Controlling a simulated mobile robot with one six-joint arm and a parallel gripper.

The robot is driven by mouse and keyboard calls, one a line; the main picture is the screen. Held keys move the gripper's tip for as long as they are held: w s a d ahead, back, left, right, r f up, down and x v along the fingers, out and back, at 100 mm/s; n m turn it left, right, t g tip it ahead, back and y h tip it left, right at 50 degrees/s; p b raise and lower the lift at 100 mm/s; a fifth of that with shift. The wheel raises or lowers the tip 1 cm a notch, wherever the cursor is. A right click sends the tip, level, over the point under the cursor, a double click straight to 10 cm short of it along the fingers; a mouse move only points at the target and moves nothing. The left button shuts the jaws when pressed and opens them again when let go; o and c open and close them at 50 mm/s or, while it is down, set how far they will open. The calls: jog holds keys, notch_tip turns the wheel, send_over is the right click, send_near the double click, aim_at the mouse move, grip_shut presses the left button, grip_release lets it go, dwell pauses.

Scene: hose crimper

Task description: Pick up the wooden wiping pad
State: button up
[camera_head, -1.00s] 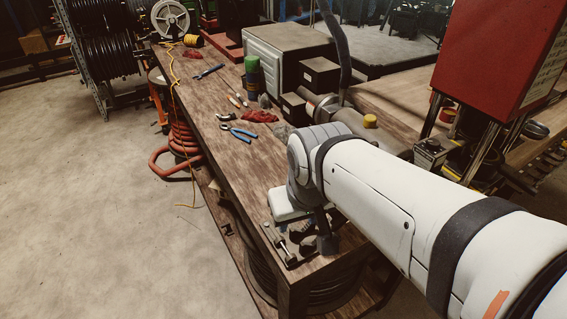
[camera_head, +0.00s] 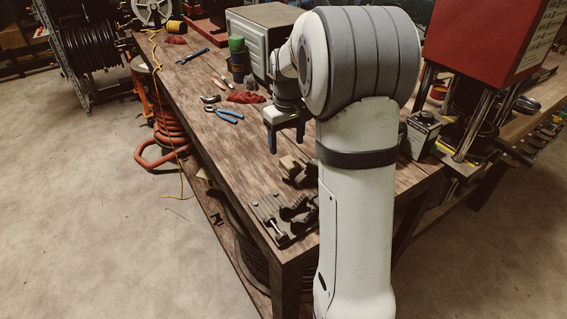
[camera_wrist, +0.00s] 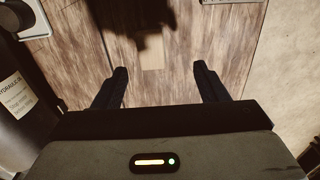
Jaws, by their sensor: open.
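A pale tan flat rectangle (camera_wrist: 152,54) lies on the wooden bench in the wrist view, ahead of and between my fingertips. It looks like the wooden wiping pad, but its colour is close to the bench top and I cannot be sure. I cannot make the pad out in the head view, where my arm hides part of the bench. My gripper (camera_wrist: 160,69) is open with nothing between its fingers. In the head view my gripper (camera_head: 286,141) points down over the bench, apart from the surface.
A dark container with a white label (camera_wrist: 17,91) stands close on the left in the wrist view. Dark blocks and a grey plate (camera_head: 270,218) occupy the bench's near corner. Blue-handled pliers (camera_head: 228,116) and a red rag (camera_head: 246,97) lie farther back. Bare bench (camera_head: 215,150) shows left of the gripper.

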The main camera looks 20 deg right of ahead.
aim_at(290, 162)
jog(key=shift+w+d+f, duration=0.25)
jog(key=shift+w+f, duration=0.05)
jog(key=shift+f, duration=0.55)
jog(key=f, duration=0.2)
jog(key=f+p, duration=0.1)
jog(key=f, duration=0.4)
jog(key=shift+d, duration=0.4)
jog(key=shift+r, duration=0.1)
jog(key=shift+c, duration=0.3)
jog(key=c, duration=1.1)
jog(key=shift+w+r, duration=0.1)
